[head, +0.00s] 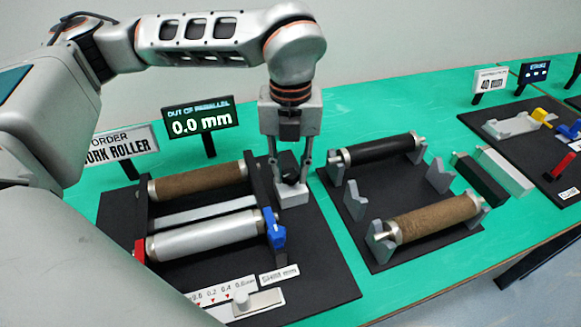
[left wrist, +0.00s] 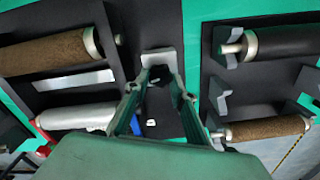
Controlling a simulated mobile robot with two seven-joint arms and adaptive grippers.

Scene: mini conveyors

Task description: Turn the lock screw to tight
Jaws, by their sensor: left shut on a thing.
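The lock screw has a black knob (head: 292,172) on top of a small grey block (head: 293,193), at the right of the roller stand. It also shows, dark and partly hidden, in the left wrist view (left wrist: 159,73). My left gripper (head: 289,165) comes down from above with one finger on each side of the knob and is shut on it. The knob's marking and turn angle are too small to read. My right gripper is in neither view.
The stand holds a brown roller (head: 200,181) and a silver roller (head: 205,237), with a blue part (head: 273,229) at its right end. A display (head: 199,117) reads 0.0 mm out of parallel. A rack with a black roller (head: 380,150) and another brown roller (head: 432,217) stands close right.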

